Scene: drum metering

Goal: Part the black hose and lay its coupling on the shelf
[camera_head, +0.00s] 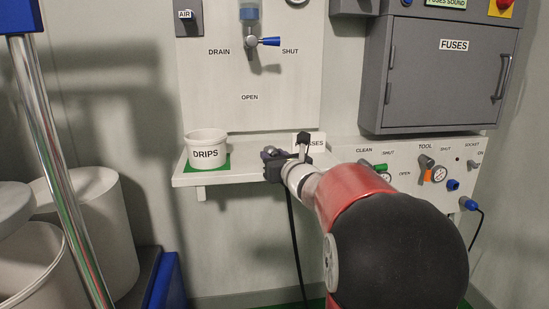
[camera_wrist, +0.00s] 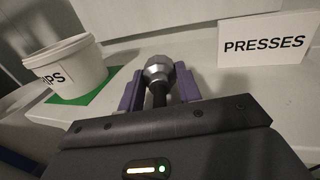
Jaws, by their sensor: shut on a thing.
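My gripper (camera_head: 284,163) is over the front edge of the white shelf (camera_head: 240,176). Its purple fingers are shut on the silver coupling (camera_wrist: 158,72) with a black end, seen in the wrist view between them. The black hose (camera_head: 295,240) hangs down from my gripper past the shelf's front edge. The coupling's head points toward the back of the shelf. Whether it touches the shelf top, I cannot tell. My wrist hides part of the shelf's right side.
A white DRIPS tub (camera_head: 206,146) stands on a green patch (camera_wrist: 91,93) at the shelf's left. A PRESSES sign (camera_wrist: 264,42) stands at the right. The shelf behind the coupling is clear. Right of my arm is a panel with valves and a blue plug (camera_head: 468,204).

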